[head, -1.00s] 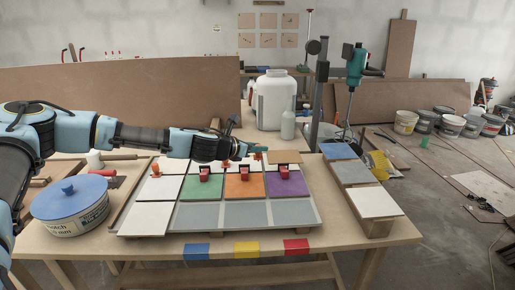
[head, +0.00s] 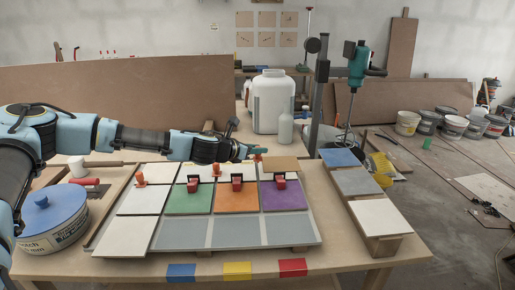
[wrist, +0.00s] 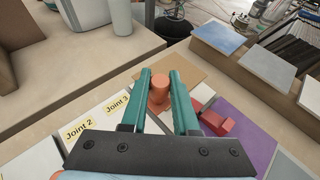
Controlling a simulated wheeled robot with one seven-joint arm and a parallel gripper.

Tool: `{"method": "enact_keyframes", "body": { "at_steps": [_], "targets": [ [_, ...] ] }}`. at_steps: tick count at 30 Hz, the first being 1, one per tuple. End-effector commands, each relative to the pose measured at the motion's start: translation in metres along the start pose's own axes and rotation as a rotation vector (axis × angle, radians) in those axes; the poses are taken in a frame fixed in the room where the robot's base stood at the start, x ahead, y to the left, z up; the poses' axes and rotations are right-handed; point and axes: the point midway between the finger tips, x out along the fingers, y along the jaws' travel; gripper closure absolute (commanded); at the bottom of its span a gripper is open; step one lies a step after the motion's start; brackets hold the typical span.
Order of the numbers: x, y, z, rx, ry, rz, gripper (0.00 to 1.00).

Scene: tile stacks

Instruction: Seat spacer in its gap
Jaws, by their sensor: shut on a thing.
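My gripper (wrist: 158,90) is shut on an orange spacer (wrist: 158,93), held upright between the green fingertips in the wrist view. In the head view my gripper (head: 252,152) is over the back row of tiles, left of a tan tile (head: 281,164). The tan tile also shows in the wrist view (wrist: 184,58), behind the spacer. White tiles there carry labels reading "Joint 2" and "Joint 3". Other orange spacers stand at tile joints, at the left (head: 140,178) and centre (head: 216,171). The held spacer's lower end and the gap beneath are hard to see.
Green (head: 188,202), orange (head: 236,199) and purple (head: 283,197) tiles carry red clips. Grey tiles lie in front. A blue-lidded bucket (head: 52,221) stands at left. A stepped rack of tiles (head: 380,216) is at right. A white jug (head: 272,103) stands behind.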

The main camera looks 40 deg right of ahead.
Motion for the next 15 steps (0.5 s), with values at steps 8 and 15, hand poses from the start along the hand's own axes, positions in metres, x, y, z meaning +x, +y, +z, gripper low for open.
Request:
{"method": "enact_keyframes", "body": {
  "at_steps": [8,15],
  "targets": [
    [0.007,0.0,-0.017,0.001,0.0,0.0,1.0],
    [0.012,0.0,-0.029,-0.001,0.0,0.0,1.0]
  ]
}}
